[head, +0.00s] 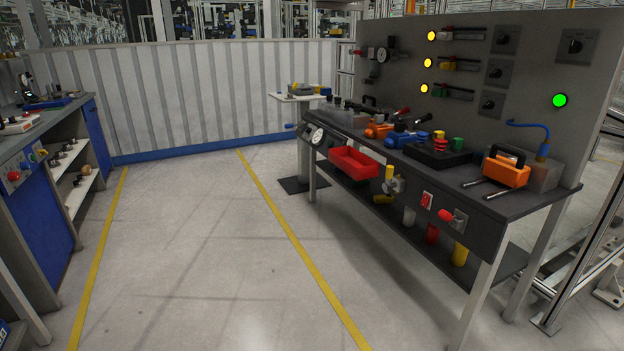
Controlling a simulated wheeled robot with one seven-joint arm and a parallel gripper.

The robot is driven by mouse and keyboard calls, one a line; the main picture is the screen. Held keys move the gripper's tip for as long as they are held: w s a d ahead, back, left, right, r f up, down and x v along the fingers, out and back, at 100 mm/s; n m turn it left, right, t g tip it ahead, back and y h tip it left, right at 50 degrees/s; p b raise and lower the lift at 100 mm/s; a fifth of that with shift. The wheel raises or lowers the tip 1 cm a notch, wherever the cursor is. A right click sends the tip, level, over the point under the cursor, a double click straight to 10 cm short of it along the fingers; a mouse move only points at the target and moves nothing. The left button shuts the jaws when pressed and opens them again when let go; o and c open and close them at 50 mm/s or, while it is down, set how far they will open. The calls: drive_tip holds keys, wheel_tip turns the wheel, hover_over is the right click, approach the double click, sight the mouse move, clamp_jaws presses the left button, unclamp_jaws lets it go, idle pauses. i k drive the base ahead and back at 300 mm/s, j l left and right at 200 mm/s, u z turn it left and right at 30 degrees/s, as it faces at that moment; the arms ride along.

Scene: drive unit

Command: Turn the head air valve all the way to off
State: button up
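I cannot tell for sure which fitting is the head air valve. On the bench's front edge there is a valve-like fitting with a yellow upright handle (390,173), and further right a red knob on a grey plate (446,215). A small blue handle (290,125) sticks out at the bench's far left end, beside a round dial gauge (317,136). On the panel's left, another gauge (382,54) sits by a small red-tipped fitting (357,52). No label can be read. My gripper is not in view.
A blue cabinet (45,215) stands left. The floor (200,240) between is clear.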

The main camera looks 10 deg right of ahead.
sight(387, 186)
drive_tip(key=i+j+z, duration=0.15)
drive_tip(key=i+z, duration=0.15)
drive_tip(key=i, duration=0.2)
drive_tip(key=i+j+z, duration=0.3)
drive_tip(key=i, duration=0.2)
drive_tip(key=i+j+u, duration=0.1)
drive_tip(key=i+u, duration=0.25)
drive_tip(key=i, duration=0.95)
